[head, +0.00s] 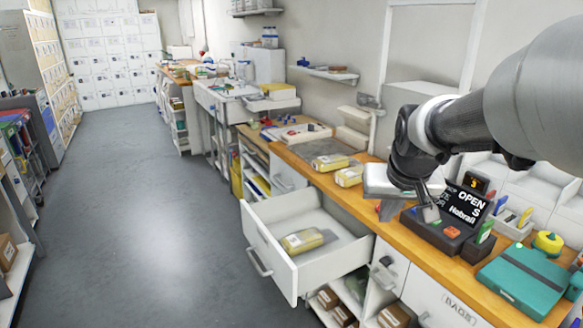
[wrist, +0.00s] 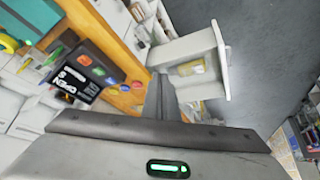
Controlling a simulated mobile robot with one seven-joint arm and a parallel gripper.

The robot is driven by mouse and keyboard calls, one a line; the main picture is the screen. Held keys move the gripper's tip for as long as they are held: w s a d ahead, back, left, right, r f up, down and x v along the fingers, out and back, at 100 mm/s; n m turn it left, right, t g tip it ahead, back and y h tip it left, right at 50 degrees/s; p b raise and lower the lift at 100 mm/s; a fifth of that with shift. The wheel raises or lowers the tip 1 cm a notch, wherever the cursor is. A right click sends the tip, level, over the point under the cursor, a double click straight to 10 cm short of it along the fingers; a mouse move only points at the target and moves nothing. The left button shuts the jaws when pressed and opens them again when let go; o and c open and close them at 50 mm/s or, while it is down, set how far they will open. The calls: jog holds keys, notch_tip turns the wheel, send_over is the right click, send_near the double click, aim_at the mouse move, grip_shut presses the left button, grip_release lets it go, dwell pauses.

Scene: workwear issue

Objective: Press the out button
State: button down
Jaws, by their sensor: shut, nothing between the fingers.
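A dark button unit (head: 429,233) with a black sign reading "OPEN" stands on the wooden counter. A red button (head: 452,232) shows on its top. My gripper (head: 430,214) is shut and empty, pointing down just above the unit's left part. It hides some of the top, and I cannot tell from this view whether it touches. In the wrist view the unit's black sign (wrist: 72,86) lies left of my fingers (wrist: 153,100), with several coloured spots near it. I cannot read which button is marked out.
A drawer (head: 271,256) stands open below the counter with a yellow packet (head: 302,240) in it. A teal case (head: 523,279) lies right of the unit. Yellow packets (head: 330,162) lie farther along the counter. The floor (head: 150,200) at left is clear.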

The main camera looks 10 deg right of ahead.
jog(key=w+d+f+h+p, duration=0.1)
jog(key=w+d+h+p, duration=0.2)
jog(key=w+d, duration=0.5)
jog(key=w+d+f+h+p, duration=0.2)
jog(key=w+d, duration=0.5)
jog(key=d, duration=0.9)
jog(key=shift+w+d+f+g+h+p, duration=0.15)
jog(key=shift+w+f+g+h+p, duration=0.15)
jog(key=shift+h+p, duration=0.4)
jog(key=shift+f+b, duration=2.65)
jog(key=shift+f, duration=1.7)
jog(key=shift+f+b, duration=0.45)
jog(key=shift+b, duration=0.05)
